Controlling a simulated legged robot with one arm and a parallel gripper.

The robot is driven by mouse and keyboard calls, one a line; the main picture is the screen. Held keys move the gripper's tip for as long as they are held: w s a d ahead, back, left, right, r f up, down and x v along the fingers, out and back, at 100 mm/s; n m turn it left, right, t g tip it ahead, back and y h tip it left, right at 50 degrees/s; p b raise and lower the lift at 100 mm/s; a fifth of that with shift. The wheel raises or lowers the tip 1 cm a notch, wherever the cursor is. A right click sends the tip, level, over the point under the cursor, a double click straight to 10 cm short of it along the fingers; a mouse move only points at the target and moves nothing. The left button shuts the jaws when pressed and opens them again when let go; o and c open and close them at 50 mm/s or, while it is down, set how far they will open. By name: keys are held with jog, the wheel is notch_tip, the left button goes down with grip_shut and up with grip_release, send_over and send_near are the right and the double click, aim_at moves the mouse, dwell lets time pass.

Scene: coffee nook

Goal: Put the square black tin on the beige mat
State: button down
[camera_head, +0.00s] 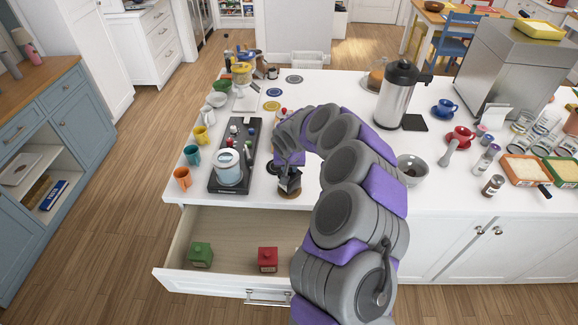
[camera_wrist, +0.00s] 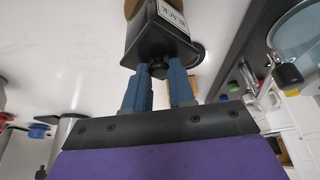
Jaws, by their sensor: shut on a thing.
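The square black tin (camera_head: 290,184) is at the counter's front edge, above the open drawer. In the wrist view the tin (camera_wrist: 160,38) has a white label reading "BLACK" and a dark knob on its lid. My gripper (camera_wrist: 160,75) is shut on this knob with its two blue fingers; in the head view my gripper (camera_head: 288,166) is right above the tin. A round tan-brown mat (camera_wrist: 131,8) shows partly behind the tin's base. I cannot tell whether the tin touches it, or whether it is the beige mat.
The open drawer (camera_head: 225,235) holds a green tin (camera_head: 201,254) and a red tin (camera_head: 268,259). Left of my gripper is a black tray (camera_head: 222,186) with a glass kettle (camera_head: 229,168). A grey bowl (camera_head: 412,169) stands right of my arm. Mugs line the counter's left edge.

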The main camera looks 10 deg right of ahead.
jog(key=shift+f+b, duration=0.4)
jog(key=shift+f, duration=0.05)
jog(key=c, duration=0.9)
grip_release()
jog(key=shift+o, duration=0.2)
jog(key=shift+r, duration=0.1)
